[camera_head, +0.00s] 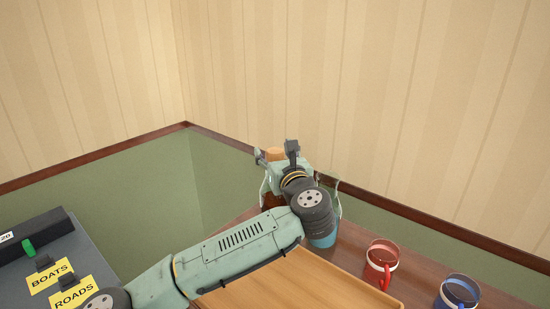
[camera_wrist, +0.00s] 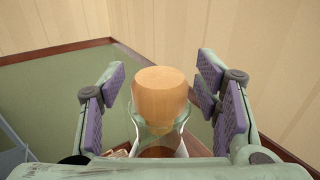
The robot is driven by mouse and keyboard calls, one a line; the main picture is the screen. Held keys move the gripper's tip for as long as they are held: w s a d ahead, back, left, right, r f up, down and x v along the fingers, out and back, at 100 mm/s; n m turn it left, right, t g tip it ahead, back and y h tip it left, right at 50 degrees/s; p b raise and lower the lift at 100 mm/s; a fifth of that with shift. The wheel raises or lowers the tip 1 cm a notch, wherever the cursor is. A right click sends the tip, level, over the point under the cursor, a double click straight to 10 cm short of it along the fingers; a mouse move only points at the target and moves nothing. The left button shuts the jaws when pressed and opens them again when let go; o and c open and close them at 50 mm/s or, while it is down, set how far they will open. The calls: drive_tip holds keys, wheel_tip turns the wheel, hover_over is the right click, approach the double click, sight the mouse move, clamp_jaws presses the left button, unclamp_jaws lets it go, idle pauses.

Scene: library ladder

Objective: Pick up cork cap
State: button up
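The cork cap (camera_wrist: 160,93) is a tan, rounded stopper sitting in the mouth of a glass vessel (camera_wrist: 159,138), seen in the middle of the wrist view. In the head view the cork cap (camera_head: 275,154) shows partly behind my gripper. My gripper (camera_wrist: 160,101) is open, with its purple-padded fingers on both sides of the cork and a visible gap on each side. In the head view my gripper (camera_head: 276,158) is at the far part of the brown table. The lower vessel is mostly hidden by my gripper and wrist.
A wooden tray (camera_head: 300,285) lies on the table beneath my arm. A red mug (camera_head: 380,264), a blue mug (camera_head: 458,292) and a teal cup (camera_head: 323,240) stand nearby. At left is a dark unit with yellow labels (camera_head: 60,277). Walls rise close behind the table.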

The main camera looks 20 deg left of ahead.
drive_tip(key=c, duration=0.8)
drive_tip(key=shift+r, duration=0.15)
